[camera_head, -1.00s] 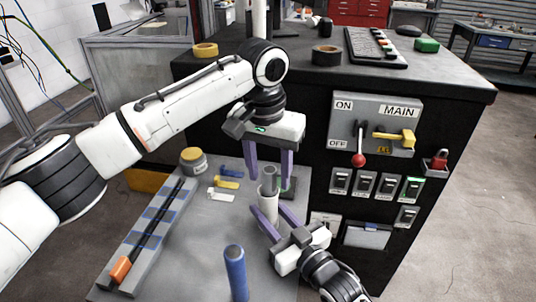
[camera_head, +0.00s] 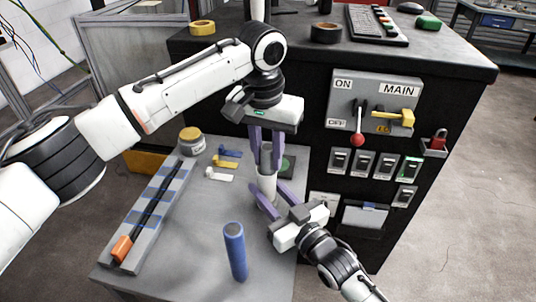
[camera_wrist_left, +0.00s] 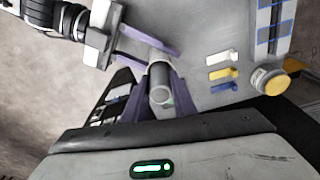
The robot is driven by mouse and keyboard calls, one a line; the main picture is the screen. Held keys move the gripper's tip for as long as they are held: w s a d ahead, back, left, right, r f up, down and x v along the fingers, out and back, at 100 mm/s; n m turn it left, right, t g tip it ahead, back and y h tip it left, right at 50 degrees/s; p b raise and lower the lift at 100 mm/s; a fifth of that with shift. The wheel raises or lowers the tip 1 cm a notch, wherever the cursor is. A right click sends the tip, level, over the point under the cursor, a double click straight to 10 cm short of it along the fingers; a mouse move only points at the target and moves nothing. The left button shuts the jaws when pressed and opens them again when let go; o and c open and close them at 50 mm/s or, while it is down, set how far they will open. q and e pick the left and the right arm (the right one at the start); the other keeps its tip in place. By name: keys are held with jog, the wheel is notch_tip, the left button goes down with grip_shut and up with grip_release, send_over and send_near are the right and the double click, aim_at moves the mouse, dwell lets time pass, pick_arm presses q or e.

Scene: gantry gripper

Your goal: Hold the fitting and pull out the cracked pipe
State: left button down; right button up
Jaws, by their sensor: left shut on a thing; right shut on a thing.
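The grey pipe (camera_head: 265,157) stands upright in the top of the white fitting (camera_head: 266,188) on the grey bench. My left gripper (camera_head: 266,160) comes down from above and is shut on the grey pipe, one purple finger on each side. In the left wrist view the pipe's round open end (camera_wrist_left: 160,95) shows between the fingers. My right gripper (camera_head: 272,200) reaches in low from the front right and is shut on the white fitting, below the left gripper. The fitting's base is partly hidden by the right fingers. I cannot make out a crack.
A blue cylinder (camera_head: 235,252) stands upright at the bench's front. A grey rail tray (camera_head: 150,215) with an orange end lies at the left. A yellow-lidded jar (camera_head: 191,140) and small coloured tags (camera_head: 224,163) lie behind. The black cabinet with the switch panel (camera_head: 375,100) rises at the right.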

pick_arm(q)
jog(key=shift+r, duration=1.45)
pick_arm(e)
jog(key=shift+d+f, duration=0.1)
jog(key=shift+f, duration=0.05)
pick_arm(q)
jog(key=shift+r, duration=1.5)
jog(key=shift+r, duration=0.15)
jog(key=shift+r, duration=1.3)
jog(key=shift+r, duration=0.1)
jog(key=shift+r, duration=1.4)
